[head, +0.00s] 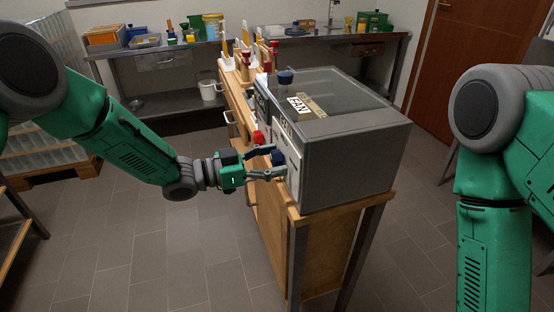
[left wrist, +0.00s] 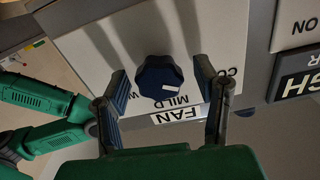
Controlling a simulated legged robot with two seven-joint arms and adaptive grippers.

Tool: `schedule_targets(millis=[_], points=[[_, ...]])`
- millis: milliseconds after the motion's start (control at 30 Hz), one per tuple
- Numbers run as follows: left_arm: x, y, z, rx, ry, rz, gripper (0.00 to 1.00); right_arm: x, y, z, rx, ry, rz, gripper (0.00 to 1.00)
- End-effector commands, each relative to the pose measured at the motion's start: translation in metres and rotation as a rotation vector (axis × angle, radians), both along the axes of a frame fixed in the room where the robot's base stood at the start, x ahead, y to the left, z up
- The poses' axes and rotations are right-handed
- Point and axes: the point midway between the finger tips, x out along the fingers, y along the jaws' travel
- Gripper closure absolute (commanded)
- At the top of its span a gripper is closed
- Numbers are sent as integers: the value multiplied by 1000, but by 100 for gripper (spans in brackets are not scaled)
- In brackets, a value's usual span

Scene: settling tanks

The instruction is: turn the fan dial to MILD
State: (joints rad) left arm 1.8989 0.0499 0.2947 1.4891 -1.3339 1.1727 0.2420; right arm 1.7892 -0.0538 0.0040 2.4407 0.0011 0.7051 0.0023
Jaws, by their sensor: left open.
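The fan dial (left wrist: 158,70) is a dark blue lobed knob on a white panel (left wrist: 95,45), above a FAN label (left wrist: 178,115). Its white mark lies on the lower right part of the knob, seemingly between MILD (left wrist: 178,101) and a partly hidden label starting CO (left wrist: 233,72). A label starting W is mostly behind the left finger. My left gripper (head: 268,163) is open, its fingers on either side of the dial; I cannot tell whether they touch it. The dial (head: 278,157) is partly hidden by the fingers in the head view. My right gripper is out of view.
The dial's grey box (head: 350,150) stands on a narrow wooden bench (head: 318,207). A red knob (head: 259,137) sits farther along the box front. A steel table (head: 165,50) with containers stands behind. The tiled floor (head: 160,250) left of the bench is clear.

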Motion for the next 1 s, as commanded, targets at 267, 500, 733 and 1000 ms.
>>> schedule_targets(millis=[267, 500, 733, 1000], points=[[1, -8, 0, 6, 1, -1, 44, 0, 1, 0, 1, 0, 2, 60], [1, -12, 0, 9, 0, 0, 93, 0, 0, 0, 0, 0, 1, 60], [1, -9, 1, 3, 0, -2, 93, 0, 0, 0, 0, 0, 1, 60], [1, -8, 1, 10, -19, 0, 93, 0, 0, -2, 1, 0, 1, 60]])
